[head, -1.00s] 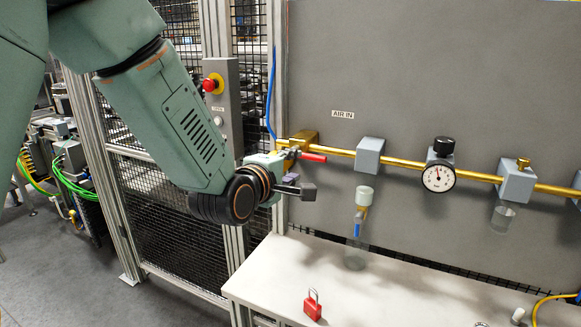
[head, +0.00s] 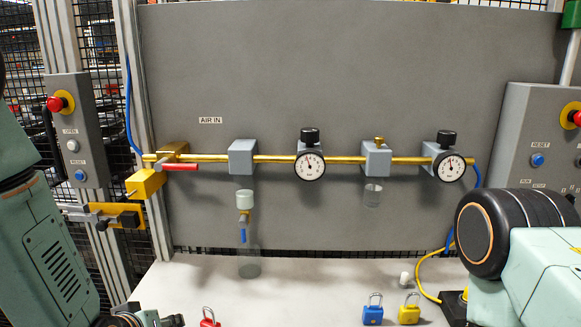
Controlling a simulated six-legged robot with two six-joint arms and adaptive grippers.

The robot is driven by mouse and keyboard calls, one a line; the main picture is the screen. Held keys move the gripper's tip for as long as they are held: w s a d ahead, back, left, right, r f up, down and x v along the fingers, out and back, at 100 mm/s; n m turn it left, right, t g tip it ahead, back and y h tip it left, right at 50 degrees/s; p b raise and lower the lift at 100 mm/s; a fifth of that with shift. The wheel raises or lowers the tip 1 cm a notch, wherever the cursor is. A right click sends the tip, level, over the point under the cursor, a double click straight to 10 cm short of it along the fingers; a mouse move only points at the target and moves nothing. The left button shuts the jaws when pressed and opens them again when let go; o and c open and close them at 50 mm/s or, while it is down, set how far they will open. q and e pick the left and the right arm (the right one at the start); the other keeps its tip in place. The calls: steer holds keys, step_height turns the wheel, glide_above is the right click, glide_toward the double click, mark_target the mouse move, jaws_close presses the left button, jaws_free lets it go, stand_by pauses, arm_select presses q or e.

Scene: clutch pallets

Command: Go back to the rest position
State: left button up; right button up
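My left arm comes in at the left edge. Its wrist and part of the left gripper (head: 172,320) show at the bottom edge, low in front of the white bench (head: 320,285). Most of this gripper is cut off, so its opening and anything in it are hidden. My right arm shows at the right, in front of the bench's right end and the right control box (head: 525,135). The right gripper is outside the picture. The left gripper appears apart from the red-handled valve (head: 180,166) on the brass pipe.
Red (head: 209,322), blue (head: 373,315) and yellow (head: 409,314) padlocks stand along the bench front. A grey panel carries the brass pipe (head: 270,158) with gauges (head: 310,165) and a hanging bowl (head: 245,200). A left control box (head: 77,130) and yellow latch (head: 145,184) stand at the left.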

arm_select(q)
steer(key=s+f+m+g+b, duration=0.4)
steer(key=s+f+g+b, duration=0.5)
steer(key=s+f, duration=2.1)
step_height(320, 180, down, 2)
steer(key=d+b, duration=0.1)
steer(key=b, duration=0.1)
steer(key=shift+b, duration=0.4)
steer(key=shift+a, duration=0.1)
